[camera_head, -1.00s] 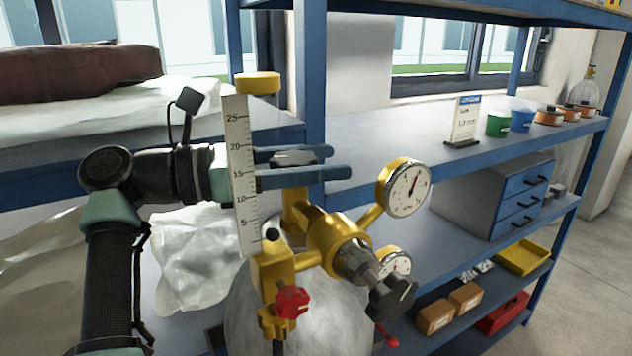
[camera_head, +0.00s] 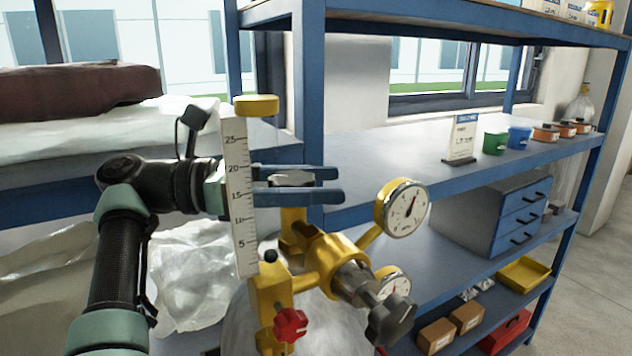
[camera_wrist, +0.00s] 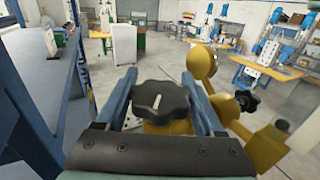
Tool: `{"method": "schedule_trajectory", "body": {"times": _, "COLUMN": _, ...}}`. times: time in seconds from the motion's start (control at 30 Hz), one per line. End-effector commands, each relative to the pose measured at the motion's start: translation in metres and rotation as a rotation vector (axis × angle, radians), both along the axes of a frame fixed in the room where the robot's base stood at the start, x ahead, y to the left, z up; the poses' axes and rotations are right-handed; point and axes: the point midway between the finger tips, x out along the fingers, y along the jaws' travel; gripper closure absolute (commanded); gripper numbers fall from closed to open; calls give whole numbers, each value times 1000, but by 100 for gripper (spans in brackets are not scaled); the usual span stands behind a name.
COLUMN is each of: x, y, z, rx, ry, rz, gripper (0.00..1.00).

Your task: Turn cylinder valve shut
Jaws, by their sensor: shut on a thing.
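The cylinder valve's black lobed handwheel (camera_wrist: 162,102) sits between my gripper's blue fingers in the wrist view, with a pale mark on top. My gripper (camera_head: 342,184) is shut on it, with one finger along each side; in the head view the handwheel (camera_head: 293,178) is partly hidden by the fingers. The yellow valve body (camera_head: 294,222) stands below it. The cylinder (camera_head: 262,335) is mostly hidden behind the regulator (camera_head: 335,255).
The regulator carries a round gauge (camera_head: 402,208), a second gauge (camera_head: 392,284), a dark knob (camera_head: 391,318) and a red knob (camera_head: 290,325). A blue shelf rack (camera_head: 400,150) stands close behind. Open floor (camera_head: 600,270) lies right.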

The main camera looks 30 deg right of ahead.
Motion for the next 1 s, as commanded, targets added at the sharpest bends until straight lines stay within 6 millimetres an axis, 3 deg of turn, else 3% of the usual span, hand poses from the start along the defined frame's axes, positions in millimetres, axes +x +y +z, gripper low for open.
{"method": "schedule_trajectory", "body": {"times": 0.17, "x": 0, "y": 0, "z": 3, "rx": -4, "ry": -4, "rz": 2, "gripper": 86}}
{"method": "schedule_trajectory", "body": {"times": 0.2, "x": 0, "y": 0, "z": 3, "rx": -4, "ry": -4, "rz": 2, "gripper": 27}}
{"method": "schedule_trajectory", "body": {"times": 0.33, "x": 0, "y": 0, "z": 2, "rx": -3, "ry": -3, "rz": 2, "gripper": 3}}
{"method": "schedule_trajectory", "body": {"times": 0.73, "x": 0, "y": 0, "z": 5, "rx": 0, "ry": -2, "rz": 2, "gripper": 1}}
{"method": "schedule_trajectory", "body": {"times": 1.0, "x": 0, "y": 0, "z": 46, "rx": 0, "ry": -4, "rz": 2, "gripper": 1}}
